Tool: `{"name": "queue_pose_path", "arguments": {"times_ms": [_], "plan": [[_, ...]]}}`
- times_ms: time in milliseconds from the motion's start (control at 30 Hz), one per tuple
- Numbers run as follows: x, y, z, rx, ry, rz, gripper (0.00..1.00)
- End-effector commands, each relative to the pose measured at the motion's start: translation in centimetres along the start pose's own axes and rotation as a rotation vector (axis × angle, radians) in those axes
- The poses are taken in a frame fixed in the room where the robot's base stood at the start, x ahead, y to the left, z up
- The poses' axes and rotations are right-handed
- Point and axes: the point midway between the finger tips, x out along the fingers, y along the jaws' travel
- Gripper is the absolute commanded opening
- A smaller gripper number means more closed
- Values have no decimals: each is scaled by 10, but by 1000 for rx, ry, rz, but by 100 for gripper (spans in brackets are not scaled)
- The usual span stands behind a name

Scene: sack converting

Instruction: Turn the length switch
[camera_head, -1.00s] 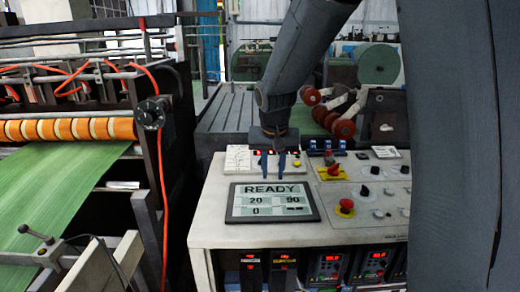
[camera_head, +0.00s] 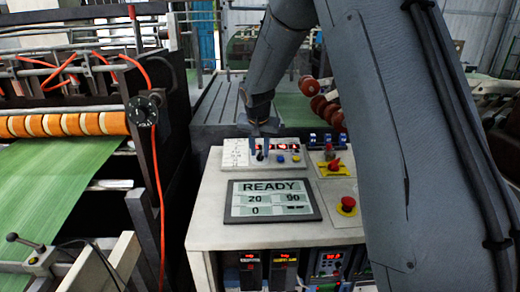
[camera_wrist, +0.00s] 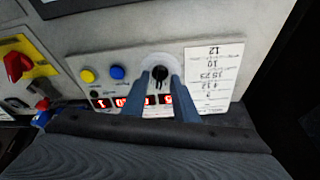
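The length switch appears to be the small black knob (camera_wrist: 159,73) on a round pale disc, beside a printed label of numbers (camera_wrist: 214,75), in the wrist view. My gripper (camera_wrist: 162,80) has its two blue-grey fingers spread, one on each side of the knob, with pale disc showing between. I cannot tell how far the fingertips are above the panel. In the head view my gripper (camera_head: 262,150) points down at the back panel (camera_head: 235,155), just right of its label; the knob is mostly hidden there.
A yellow button (camera_wrist: 87,76), a blue button (camera_wrist: 117,72) and red digit displays (camera_wrist: 130,102) are close to the knob. A READY screen (camera_head: 272,200) lies in front. A red emergency button (camera_head: 347,204) and a red switch (camera_wrist: 17,66) are on neighbouring panels.

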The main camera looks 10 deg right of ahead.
Motion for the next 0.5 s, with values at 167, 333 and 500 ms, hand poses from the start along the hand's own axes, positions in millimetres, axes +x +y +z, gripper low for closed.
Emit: {"name": "queue_pose_path", "arguments": {"times_ms": [167,333,500], "plan": [[3,0,0,0,0,0,27],[3,0,0,-1,0,0,25],[3,0,0,-1,0,0,0]]}}
